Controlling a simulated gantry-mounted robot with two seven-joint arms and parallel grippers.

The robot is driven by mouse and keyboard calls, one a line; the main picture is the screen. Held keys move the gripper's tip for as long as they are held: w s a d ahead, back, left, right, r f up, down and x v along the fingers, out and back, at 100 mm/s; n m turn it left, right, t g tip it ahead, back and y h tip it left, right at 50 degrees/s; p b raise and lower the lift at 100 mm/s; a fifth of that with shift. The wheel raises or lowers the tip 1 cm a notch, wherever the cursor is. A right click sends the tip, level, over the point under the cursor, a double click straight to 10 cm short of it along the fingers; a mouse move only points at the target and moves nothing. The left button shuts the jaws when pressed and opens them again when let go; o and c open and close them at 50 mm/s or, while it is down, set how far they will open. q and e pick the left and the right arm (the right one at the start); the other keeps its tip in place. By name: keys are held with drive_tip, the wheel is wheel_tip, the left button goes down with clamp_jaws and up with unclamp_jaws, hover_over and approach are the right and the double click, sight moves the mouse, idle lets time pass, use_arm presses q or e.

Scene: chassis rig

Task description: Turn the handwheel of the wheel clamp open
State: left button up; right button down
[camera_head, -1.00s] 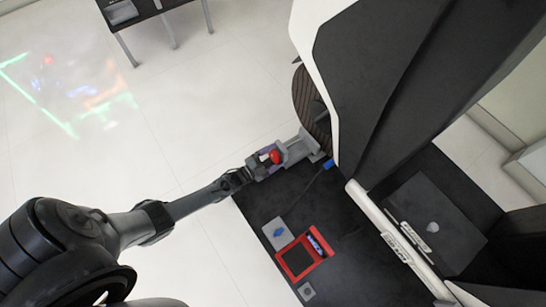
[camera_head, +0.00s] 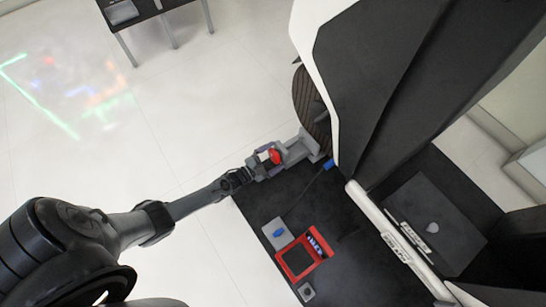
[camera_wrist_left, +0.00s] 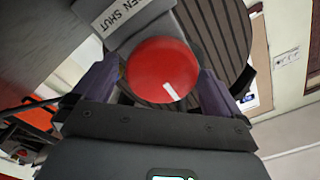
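The handwheel is a red round knob (camera_wrist_left: 162,72) with a white mark pointing to the lower right in the left wrist view. It also shows in the head view (camera_head: 277,157). It belongs to the grey wheel clamp (camera_head: 301,147), whose label (camera_wrist_left: 128,14) reads "EN SHUT", its start cut off. The clamp sits against a dark ribbed wheel (camera_head: 309,100). My left gripper (camera_wrist_left: 162,85) has one purple finger on each side of the knob, close against its rim, and appears shut on it. My right gripper is not in view.
A cable with a blue plug (camera_head: 328,165) runs near the clamp. A large white and black body (camera_head: 375,75) stands to the right.

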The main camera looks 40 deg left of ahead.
use_arm(q)
drive_tip(key=shift+s+a+r+p, duration=0.15)
drive_tip(key=shift+s+p, duration=0.2)
drive_tip(key=shift+s, duration=0.15)
drive_tip(key=p+v, duration=0.3)
drive_tip(key=v, duration=0.6)
drive_tip(key=shift+s, duration=0.4)
drive_tip(key=shift+a, duration=0.1)
drive_tip(key=shift+p, duration=0.35)
